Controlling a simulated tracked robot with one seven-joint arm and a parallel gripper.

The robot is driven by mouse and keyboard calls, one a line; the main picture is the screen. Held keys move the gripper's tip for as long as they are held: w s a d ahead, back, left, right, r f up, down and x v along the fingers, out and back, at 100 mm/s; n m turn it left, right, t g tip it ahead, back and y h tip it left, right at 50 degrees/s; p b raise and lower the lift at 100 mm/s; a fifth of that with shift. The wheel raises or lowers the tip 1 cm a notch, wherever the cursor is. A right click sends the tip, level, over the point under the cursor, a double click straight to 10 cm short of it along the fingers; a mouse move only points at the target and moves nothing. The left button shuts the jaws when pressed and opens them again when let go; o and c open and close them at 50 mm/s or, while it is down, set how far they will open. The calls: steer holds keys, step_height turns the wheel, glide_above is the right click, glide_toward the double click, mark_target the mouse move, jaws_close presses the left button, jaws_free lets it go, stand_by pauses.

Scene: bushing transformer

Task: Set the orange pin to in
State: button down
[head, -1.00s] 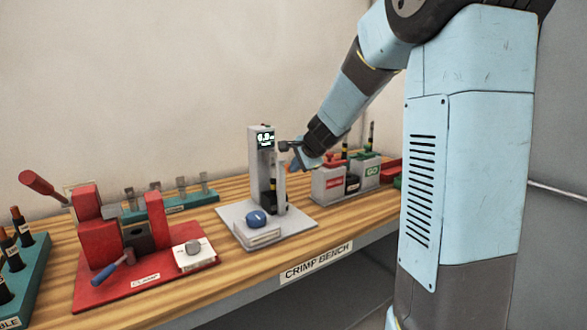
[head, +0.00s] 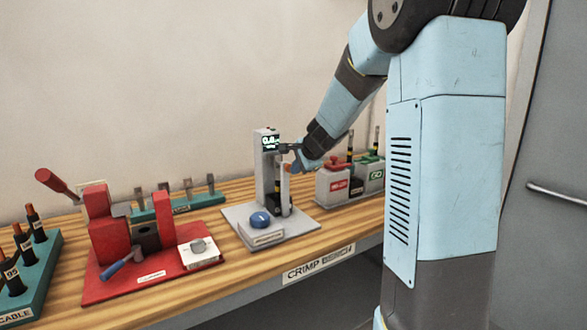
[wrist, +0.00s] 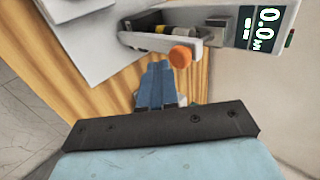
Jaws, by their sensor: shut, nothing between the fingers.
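The orange pin (wrist: 181,56) has a round knob that sticks out from the side of a grey bracket on the test stand (wrist: 213,33). The same stand (head: 266,168) is in the middle of the bench in the head view. My gripper (wrist: 160,68) is shut, its blue fingers side by side with nothing between them. Its tips are just beside the knob, lower left of it in the wrist view; I cannot tell if they touch. In the head view my gripper (head: 296,164) is at the stand's right side, partly hidden by my wrist. How deep the pin sits is hidden.
A red crimp press (head: 140,235) and cable rack (head: 25,270) are at left.

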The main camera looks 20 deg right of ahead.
steer(key=s+f+v, duration=0.1)
steer(key=v, duration=1)
steer(key=s+a+r+n+g, duration=0.1)
steer(key=s+a+n, duration=0.25)
steer(key=s, duration=0.35)
steer(key=s+a+n+g, duration=0.1)
steer(key=s+a+n, duration=0.2)
steer(key=s+n, duration=0.35)
steer(key=s+f+n+h, duration=0.1)
steer(key=s+n, duration=0.1)
steer(key=s, duration=0.6)
steer(key=s+f+n+g+h, duration=0.1)
steer(key=s+f+n, duration=0.1)
steer(key=s, duration=0.7)
steer(key=shift+a+n, duration=0.25)
steer(key=shift+n, duration=0.45)
steer(key=c, duration=1.8)
jaws_free()
